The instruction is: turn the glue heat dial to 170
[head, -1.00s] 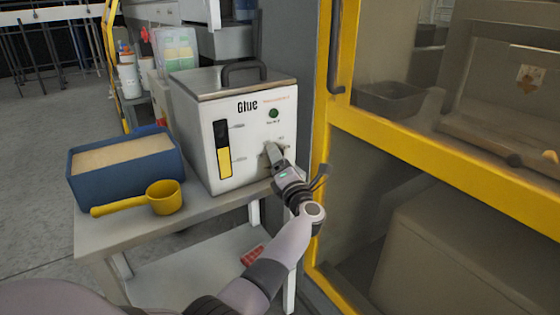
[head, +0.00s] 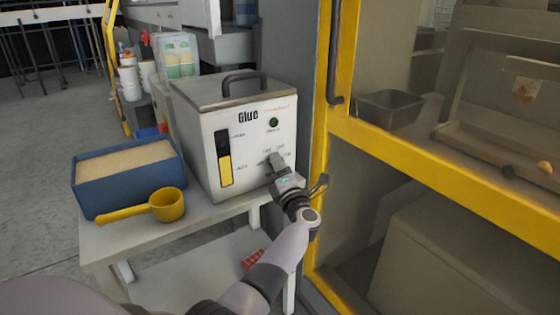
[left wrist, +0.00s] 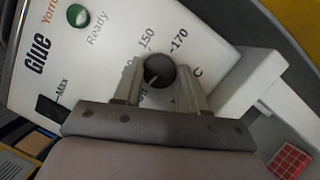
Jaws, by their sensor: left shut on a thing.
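The white glue machine (head: 205,135) stands on a small bench, with a lidded top and handle. Its round dark heat dial (left wrist: 160,70) is low on the front, at the right, with 150 and 170 printed around it in the left wrist view. My left gripper (head: 276,160) is at the dial; in the left wrist view its two fingers (left wrist: 160,78) are shut on the dial, one on each side. The dial's pointer is hard to make out, so I cannot tell its exact setting. The green ready lamp (head: 273,122) is above the dial. My right gripper is not in view.
A blue bin (head: 128,183) of pale granules and a yellow scoop (head: 166,205) are on the bench (head: 210,215) left of the machine. A yellow-framed enclosure (head: 335,130) stands close on the right. A red object (head: 254,259) lies on the lower shelf.

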